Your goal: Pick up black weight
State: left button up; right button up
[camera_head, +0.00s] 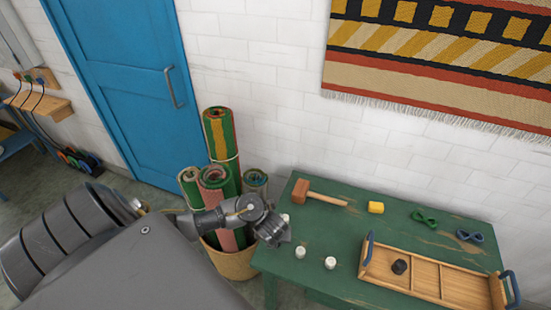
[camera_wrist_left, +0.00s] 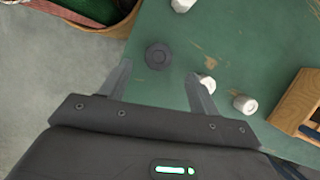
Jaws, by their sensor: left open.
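A round black weight (camera_wrist_left: 158,55) lies on the green table in the left wrist view, between and just beyond the fingertips of my left gripper (camera_wrist_left: 160,75). The gripper is open and empty, and its right finger is close to a white piece (camera_wrist_left: 206,82). In the head view my left gripper (camera_head: 277,236) hangs over the table's left end and hides that weight. Another dark round piece (camera_head: 399,267) sits in the wooden tray (camera_head: 430,278). My right gripper is not in view.
The green table (camera_head: 340,232) also bears a mallet (camera_head: 320,199), a yellow block (camera_head: 376,207), a green skein (camera_head: 424,217), a blue skein (camera_head: 470,236) and white pieces (camera_head: 330,262). A basket (camera_head: 234,264) of rolled rugs stands against its left end. The table's middle is clear.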

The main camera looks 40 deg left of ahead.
pick_arm(q)
jog(key=shift+x, duration=0.85)
jog(key=b+x, duration=0.3)
jog(key=x, duration=0.2)
jog(key=shift+a, duration=0.15)
pick_arm(e)
notch_tip(320, 180, down, 4)
jog(key=shift+a, duration=0.15)
pick_arm(q)
jog(key=shift+c, duration=0.2)
jog(key=c, duration=1.3)
jog(key=shift+r, duration=0.15)
pick_arm(e)
jog(key=shift+r, duration=0.1)
